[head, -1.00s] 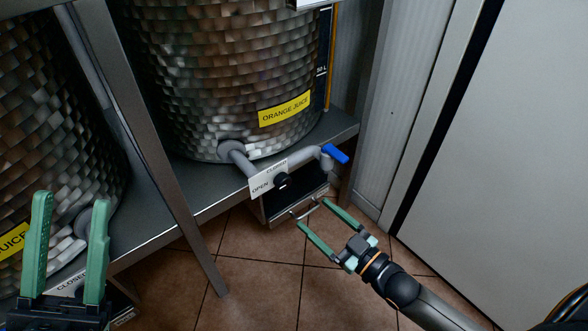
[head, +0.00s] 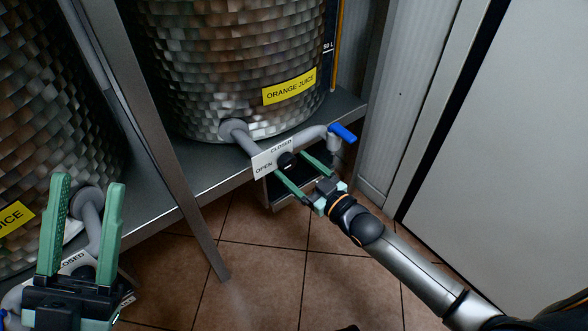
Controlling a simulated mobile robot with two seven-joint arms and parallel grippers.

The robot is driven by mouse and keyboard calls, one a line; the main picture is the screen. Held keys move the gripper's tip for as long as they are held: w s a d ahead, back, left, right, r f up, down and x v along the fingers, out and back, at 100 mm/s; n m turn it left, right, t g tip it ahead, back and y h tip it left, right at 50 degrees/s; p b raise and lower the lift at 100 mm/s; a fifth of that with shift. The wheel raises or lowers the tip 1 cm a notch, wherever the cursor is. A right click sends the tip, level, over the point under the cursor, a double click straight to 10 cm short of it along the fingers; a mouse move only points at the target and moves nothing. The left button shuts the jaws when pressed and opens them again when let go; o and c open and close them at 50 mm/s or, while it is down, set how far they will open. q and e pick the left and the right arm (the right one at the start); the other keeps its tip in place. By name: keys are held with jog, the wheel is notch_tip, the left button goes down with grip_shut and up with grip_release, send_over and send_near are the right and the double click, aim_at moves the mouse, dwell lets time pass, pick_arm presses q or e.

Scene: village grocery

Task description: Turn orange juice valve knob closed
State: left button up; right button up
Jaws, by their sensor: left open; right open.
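The orange juice valve has a black knob (head: 286,161) on a white plate (head: 266,163) marked OPEN and CLOSED, on the grey pipe from the hammered metal tank (head: 235,65) with the yellow ORANGE JUICE label (head: 289,87). My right gripper (head: 297,165) is open, its two green fingers reaching toward the plate on either side of the knob. I cannot tell whether they touch it. My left gripper (head: 88,190) is open and empty at the lower left, in front of another tank's pipe.
A blue spout handle (head: 342,133) sits right of the plate. A metal shelf post (head: 165,165) stands between the two tanks. A second tank (head: 40,120) with a partly hidden JUICE label is at left. Tiled floor (head: 260,270) is clear below; a light panel (head: 495,130) stands at right.

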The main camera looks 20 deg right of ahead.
jog(key=shift+w+a, duration=0.2)
jog(key=shift+w, duration=0.25)
grip_shut()
dwell(0.5)
